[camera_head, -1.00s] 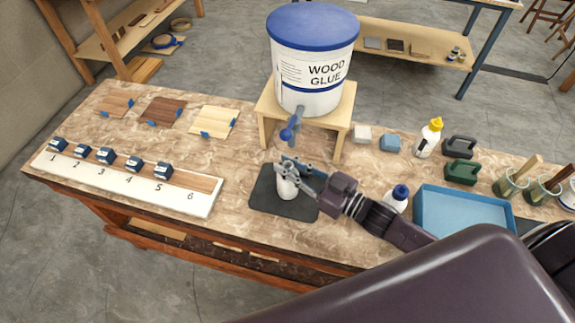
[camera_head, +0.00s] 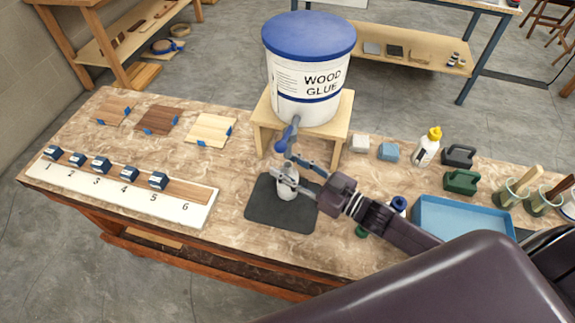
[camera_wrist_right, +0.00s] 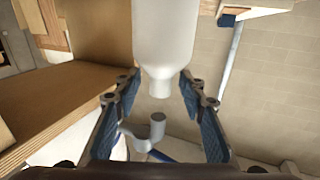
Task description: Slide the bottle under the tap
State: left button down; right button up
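A white open-topped bottle (camera_head: 288,190) stands upright on a dark mat (camera_head: 270,215) on the workbench. The tap (camera_head: 289,137), with a blue part, juts from the wood glue bucket (camera_head: 306,80) just above and behind the bottle. My right gripper (camera_head: 285,171) has a finger on each side of the bottle's upper part and looks closed on it. In the right wrist view the picture is inverted; the bottle (camera_wrist_right: 166,40) lies between the fingertips, its mouth facing the grey tap spout (camera_wrist_right: 157,122) across a small gap. Contact of the pads is hard to see. My left gripper is not in view.
The bucket rests on a wooden stand (camera_head: 262,118). A blue tray (camera_head: 465,217) and a blue-capped bottle (camera_head: 399,204), partly hidden by my arm, are at the right. A numbered board (camera_head: 120,190) lies left. The bench between board and mat is clear.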

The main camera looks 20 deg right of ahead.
jog(key=shift+s+d, duration=0.1)
jog(key=shift+s, duration=0.05)
jog(key=v, duration=0.7)
jog(key=shift+s+d, duration=0.25)
dwell(0.6)
